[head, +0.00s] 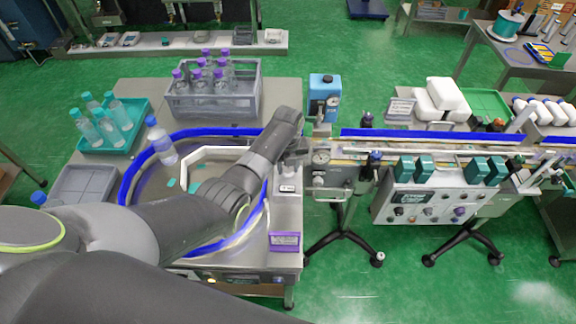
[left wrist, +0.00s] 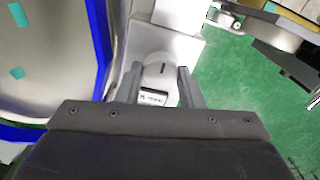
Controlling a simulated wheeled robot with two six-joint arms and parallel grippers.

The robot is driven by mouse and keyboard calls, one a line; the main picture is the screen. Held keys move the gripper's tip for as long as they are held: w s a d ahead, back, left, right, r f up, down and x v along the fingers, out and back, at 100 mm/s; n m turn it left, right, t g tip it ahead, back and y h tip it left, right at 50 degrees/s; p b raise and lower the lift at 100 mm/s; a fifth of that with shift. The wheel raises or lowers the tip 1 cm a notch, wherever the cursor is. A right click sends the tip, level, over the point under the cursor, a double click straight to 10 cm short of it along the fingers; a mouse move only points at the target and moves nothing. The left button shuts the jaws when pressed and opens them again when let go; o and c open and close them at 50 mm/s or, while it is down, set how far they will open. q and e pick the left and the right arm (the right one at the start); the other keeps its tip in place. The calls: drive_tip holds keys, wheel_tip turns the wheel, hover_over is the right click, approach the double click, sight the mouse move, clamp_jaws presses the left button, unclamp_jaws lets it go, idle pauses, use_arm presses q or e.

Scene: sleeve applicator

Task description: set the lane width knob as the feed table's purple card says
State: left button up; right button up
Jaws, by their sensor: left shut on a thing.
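The purple card (head: 285,241) stands at the front right corner of the feed table (head: 287,258); its print is too small to read. My left gripper (head: 293,160) reaches down over the table's right edge. In the left wrist view its two fingers (left wrist: 160,84) are on either side of a pale round knob (left wrist: 157,71) with a dark pointer mark, and are shut on it. A small white label plate (left wrist: 153,97) lies just below the knob, its text unclear. In the head view the gripper hides the knob. My right gripper is not in view.
A blue-railed round table (head: 130,181) with a clear bottle (head: 161,142) is left of the gripper. A grey crate of purple-capped bottles (head: 214,102) and a teal tray (head: 133,141) stand behind. A conveyor machine (head: 440,200) with gauges is close on the right.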

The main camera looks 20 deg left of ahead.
use_arm(q)
drive_tip(key=shift+w+r, duration=0.15)
drive_tip(key=shift+w, duration=0.05)
drive_tip(key=o, duration=1)
drive_tip(key=shift+s, duration=0.15)
